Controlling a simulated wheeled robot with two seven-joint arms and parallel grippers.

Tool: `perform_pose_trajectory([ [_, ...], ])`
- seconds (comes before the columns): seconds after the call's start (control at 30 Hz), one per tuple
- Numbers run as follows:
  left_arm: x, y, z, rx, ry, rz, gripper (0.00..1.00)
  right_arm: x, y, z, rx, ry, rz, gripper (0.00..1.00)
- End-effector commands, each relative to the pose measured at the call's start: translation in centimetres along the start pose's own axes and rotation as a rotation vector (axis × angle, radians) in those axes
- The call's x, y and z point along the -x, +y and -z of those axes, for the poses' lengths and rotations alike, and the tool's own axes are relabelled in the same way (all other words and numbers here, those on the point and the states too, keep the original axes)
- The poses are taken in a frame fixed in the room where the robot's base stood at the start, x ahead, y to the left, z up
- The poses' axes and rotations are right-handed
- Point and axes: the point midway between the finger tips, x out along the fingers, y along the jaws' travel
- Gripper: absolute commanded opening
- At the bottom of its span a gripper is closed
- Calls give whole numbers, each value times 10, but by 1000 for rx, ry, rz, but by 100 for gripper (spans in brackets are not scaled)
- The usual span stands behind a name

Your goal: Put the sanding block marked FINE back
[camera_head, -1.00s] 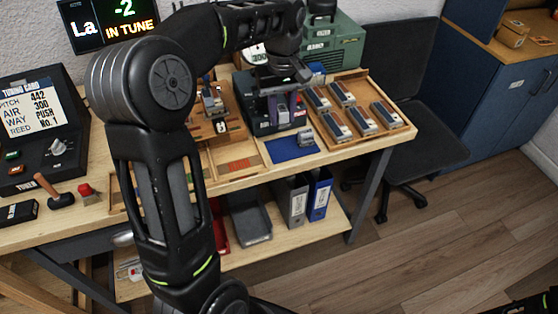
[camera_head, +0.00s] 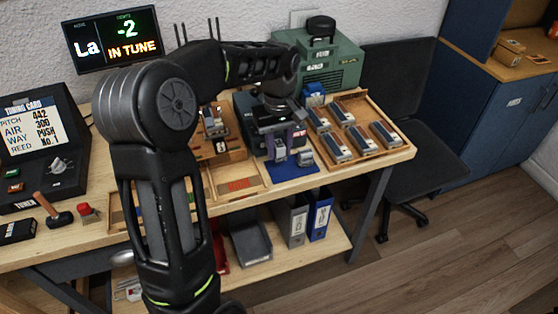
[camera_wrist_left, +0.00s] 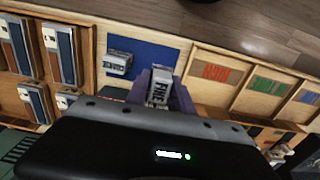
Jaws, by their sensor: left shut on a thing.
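My left gripper (camera_head: 289,143) is shut on a small grey block (camera_head: 280,151), which it holds at the left part of a blue mat (camera_head: 297,176). In the left wrist view the purple fingers (camera_wrist_left: 161,92) clasp this grey block (camera_wrist_left: 159,84) at the mat's edge (camera_wrist_left: 147,53). I cannot read its marking, nor tell whether it touches the mat. A second grey block (camera_head: 304,156) lies on the mat beside it, also in the left wrist view (camera_wrist_left: 118,63). My right gripper is not in view.
A wooden tray (camera_head: 401,144) with several blue-and-brown blocks stands right of the mat. Left of it, a compartment has a red patch (camera_head: 238,184); the left wrist view also shows green (camera_wrist_left: 268,85) and blue patches. A green machine (camera_head: 335,66) stands behind.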

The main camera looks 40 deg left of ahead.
Motion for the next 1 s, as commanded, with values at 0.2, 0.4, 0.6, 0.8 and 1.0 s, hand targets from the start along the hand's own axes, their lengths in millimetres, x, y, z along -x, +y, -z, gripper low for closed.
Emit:
perform_pose_trajectory([
  [0.2,-15,0,0,1,-2,2,0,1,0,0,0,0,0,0],
  [0.4,-45,-1,0,0,-1,2,0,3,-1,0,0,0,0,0],
  [0.6,-50,0,0,0,1,0,0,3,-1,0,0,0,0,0],
  [0.8,-52,0,0,0,1,0,0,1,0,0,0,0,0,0],
  [1.0,-53,0,0,-1,0,0,40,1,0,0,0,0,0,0],
])
